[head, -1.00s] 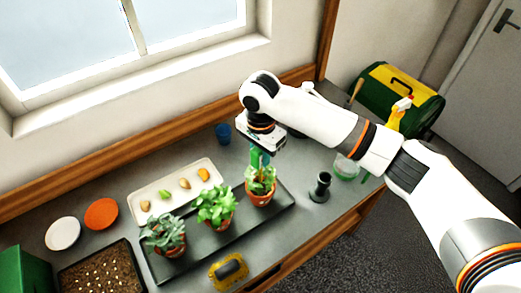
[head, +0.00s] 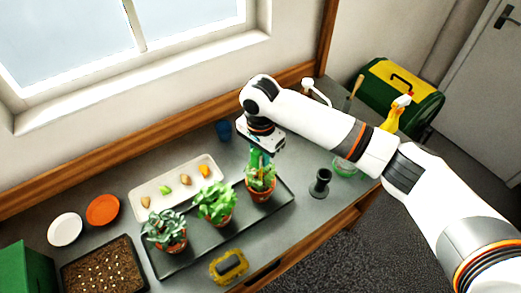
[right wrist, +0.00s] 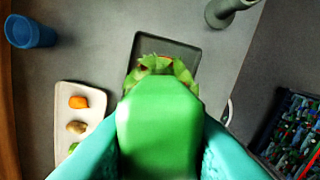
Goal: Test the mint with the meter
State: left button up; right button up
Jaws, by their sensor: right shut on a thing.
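My right gripper (head: 262,157) points down over the rightmost potted plant (head: 260,183). It is shut on a green meter (right wrist: 158,135), whose body fills the space between the teal fingers in the right wrist view. The meter's lower end is hidden among the leaves, so I cannot tell whether it touches the soil. Two more potted plants, a bright green one (head: 216,202) and a grey-green one (head: 166,231), stand left of it on the dark tray (head: 196,256). I cannot tell for sure which plant is the mint. My left gripper is out of view.
A pale tray (head: 150,190) with several small pieces lies behind the plants. A blue cup (head: 224,130) stands at the back. A black stand (head: 320,184) and a green-rimmed glass bowl (head: 344,168) are at right. A yellow item (head: 229,267) lies in front.

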jog(key=shift+f, duration=0.2)
dwell(0.5)
jog(key=shift+f+p, duration=0.3)
jog(key=shift+f, duration=0.75)
jog(key=shift+f+p, duration=0.45)
jog(key=shift+f, duration=0.3)
dwell(0.9)
jog(key=shift+f, duration=0.5)
dwell(1.6)
